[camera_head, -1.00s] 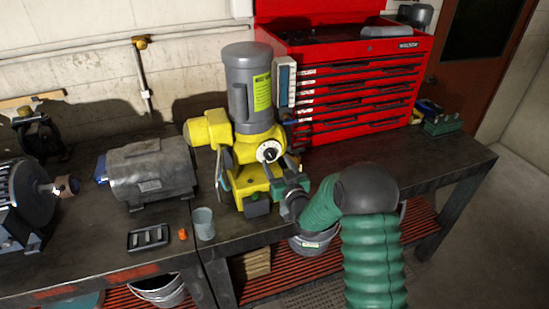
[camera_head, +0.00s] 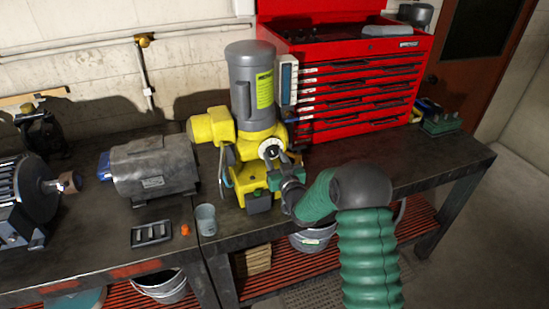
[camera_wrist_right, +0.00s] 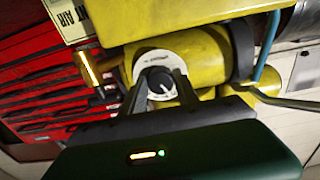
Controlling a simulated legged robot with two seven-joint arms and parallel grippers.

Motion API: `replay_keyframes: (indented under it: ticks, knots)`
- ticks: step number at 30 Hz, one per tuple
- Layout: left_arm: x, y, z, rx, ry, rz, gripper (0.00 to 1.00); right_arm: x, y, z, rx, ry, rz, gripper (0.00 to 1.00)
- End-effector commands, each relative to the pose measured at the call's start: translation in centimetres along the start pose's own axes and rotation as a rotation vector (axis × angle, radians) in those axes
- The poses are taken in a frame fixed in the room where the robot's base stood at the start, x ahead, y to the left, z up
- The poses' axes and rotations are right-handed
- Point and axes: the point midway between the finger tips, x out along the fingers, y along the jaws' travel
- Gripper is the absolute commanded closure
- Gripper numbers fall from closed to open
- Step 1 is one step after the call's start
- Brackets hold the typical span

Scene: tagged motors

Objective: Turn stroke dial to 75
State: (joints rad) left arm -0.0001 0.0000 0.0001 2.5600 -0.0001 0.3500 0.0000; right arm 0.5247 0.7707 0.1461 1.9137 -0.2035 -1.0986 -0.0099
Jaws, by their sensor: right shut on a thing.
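The stroke dial (camera_head: 271,148) is a white-faced round dial with a dark centre knob, on the front of the yellow pump (camera_head: 256,172) with its upright grey motor (camera_head: 250,85). In the right wrist view the dial (camera_wrist_right: 154,64) faces me, and its marks are too small to read. My right gripper (camera_head: 273,158) reaches the dial from the lower right. In the right wrist view its two dark fingers (camera_wrist_right: 158,84) are closed on the dark centre knob, one on each side. The fingers partly cover the knob. My left gripper is not in view.
A red tool chest (camera_head: 360,85) stands behind and to the right of the pump. A grey motor (camera_head: 152,168), a grey cup (camera_head: 205,220) and a black tray (camera_head: 151,235) are on the bench to the left. Bare bench top (camera_head: 430,165) lies to the right.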

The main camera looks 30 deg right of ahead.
Motion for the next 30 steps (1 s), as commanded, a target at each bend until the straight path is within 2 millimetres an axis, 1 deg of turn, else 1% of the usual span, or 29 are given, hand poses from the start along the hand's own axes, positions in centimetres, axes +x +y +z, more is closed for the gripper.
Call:
replay_keyframes:
  ticks: [20,26,30]
  knots:
    - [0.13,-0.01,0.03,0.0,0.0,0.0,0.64,-0.02,0.02,0.05,0.018,-0.001,0.0,1.0]
    - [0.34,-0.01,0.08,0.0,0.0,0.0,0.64,-0.02,0.01,0.09,0.043,-0.001,0.0,1.0]
    - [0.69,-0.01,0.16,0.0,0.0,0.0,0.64,-0.03,0.04,0.17,0.089,-0.001,0.0,1.0]
